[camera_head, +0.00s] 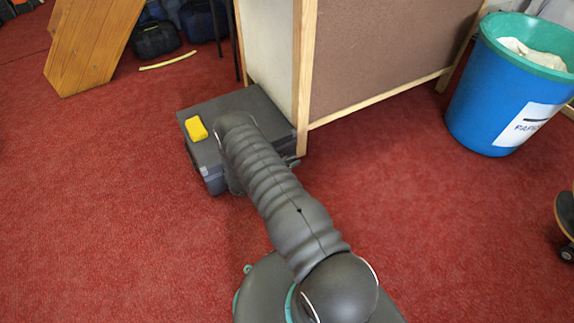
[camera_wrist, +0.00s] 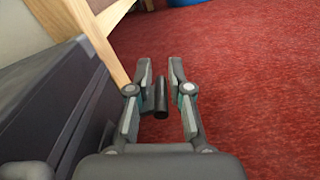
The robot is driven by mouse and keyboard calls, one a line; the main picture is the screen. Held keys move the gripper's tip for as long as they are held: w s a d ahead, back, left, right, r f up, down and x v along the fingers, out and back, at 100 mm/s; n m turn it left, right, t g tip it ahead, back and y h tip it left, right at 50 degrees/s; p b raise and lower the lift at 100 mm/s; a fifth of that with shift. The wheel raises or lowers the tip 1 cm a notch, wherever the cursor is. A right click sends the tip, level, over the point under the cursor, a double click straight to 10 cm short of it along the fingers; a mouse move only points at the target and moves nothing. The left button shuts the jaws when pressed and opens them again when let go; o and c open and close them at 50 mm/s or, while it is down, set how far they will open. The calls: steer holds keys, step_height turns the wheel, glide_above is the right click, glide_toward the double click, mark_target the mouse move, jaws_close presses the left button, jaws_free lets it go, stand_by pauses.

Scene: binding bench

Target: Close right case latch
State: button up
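The dark grey case (camera_head: 213,152) lies on the red carpet in the head view, partly covered by my arm. Its dark side (camera_wrist: 60,105) fills the left of the wrist view. My gripper (camera_wrist: 160,66) is beside the case, with its two fingers apart. A short dark cylinder (camera_wrist: 161,97) shows between the fingers, with gaps on both sides; I cannot tell whether it is part of the right latch. No latch is clearly visible. In the head view my arm hides the gripper.
A yellow block (camera_head: 196,128) sits on the case. A wood-framed board (camera_head: 375,60) stands right behind it, its post (camera_wrist: 100,45) close by in the wrist view. A blue bin (camera_head: 490,105) stands at the right. Carpet (camera_head: 90,210) is clear at left.

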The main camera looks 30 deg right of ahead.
steer(key=a, duration=1.2)
steer(key=shift+s, duration=0.2)
